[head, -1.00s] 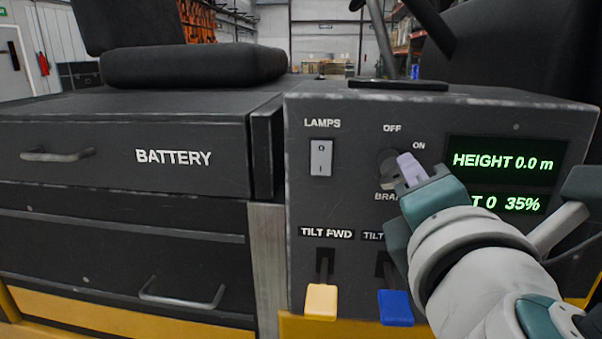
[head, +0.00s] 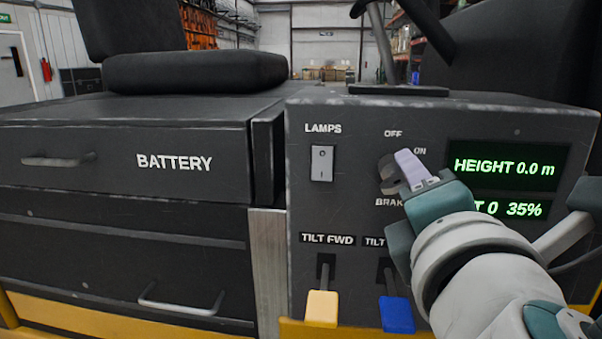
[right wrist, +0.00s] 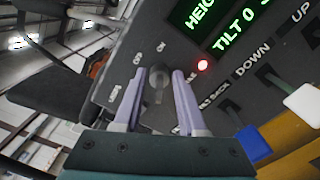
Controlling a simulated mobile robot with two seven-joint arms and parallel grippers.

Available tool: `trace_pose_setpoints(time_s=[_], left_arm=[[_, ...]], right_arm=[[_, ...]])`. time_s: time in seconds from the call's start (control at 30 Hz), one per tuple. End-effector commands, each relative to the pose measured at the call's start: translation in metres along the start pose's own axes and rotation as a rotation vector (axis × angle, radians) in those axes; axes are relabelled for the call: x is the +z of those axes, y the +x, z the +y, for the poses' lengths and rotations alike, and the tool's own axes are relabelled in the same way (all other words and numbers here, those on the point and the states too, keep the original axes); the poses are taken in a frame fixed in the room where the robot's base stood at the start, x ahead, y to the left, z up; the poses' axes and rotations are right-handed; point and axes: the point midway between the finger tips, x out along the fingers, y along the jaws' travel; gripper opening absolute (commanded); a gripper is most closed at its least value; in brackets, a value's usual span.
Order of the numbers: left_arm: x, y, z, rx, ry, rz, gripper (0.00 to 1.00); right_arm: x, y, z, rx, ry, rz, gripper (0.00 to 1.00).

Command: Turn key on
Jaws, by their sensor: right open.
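The key switch (head: 388,173) is a dark round knob on the black control panel (head: 300,230), between the OFF, ON and BRAKE labels. My right gripper (head: 410,168) is in front of it, with pale lilac fingers partly covering the switch. In the right wrist view the fingers (right wrist: 157,78) are apart, one on each side of the dark key (right wrist: 157,90). I cannot tell whether either finger touches it. My left gripper is not in view.
A LAMPS rocker switch (head: 322,163) is left of the key. A green-lit display (head: 502,166) is to the right. Yellow (head: 321,306) and blue (head: 397,313) levers stick out below. A red light (right wrist: 203,65) glows near the right finger. BATTERY drawers (head: 120,160) are at the left.

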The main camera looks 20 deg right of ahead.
Motion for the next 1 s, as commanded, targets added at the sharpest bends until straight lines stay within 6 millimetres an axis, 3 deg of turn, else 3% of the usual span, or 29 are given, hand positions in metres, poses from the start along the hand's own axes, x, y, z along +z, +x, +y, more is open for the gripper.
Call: trace_pose_setpoints(time_s=[0.27, 0.7, 1.0], left_arm=[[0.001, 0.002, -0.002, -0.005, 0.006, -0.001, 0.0], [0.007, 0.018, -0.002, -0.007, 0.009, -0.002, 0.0], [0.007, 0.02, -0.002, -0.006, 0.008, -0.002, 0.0]], right_arm=[[-0.001, -0.007, -0.001, -0.001, -0.001, 0.002, 0.4], [-0.001, -0.087, -0.003, -0.003, -0.001, 0.002, 0.4], [0.0, -0.1, 0.0, 0.0, 0.001, 0.0, 0.4]])
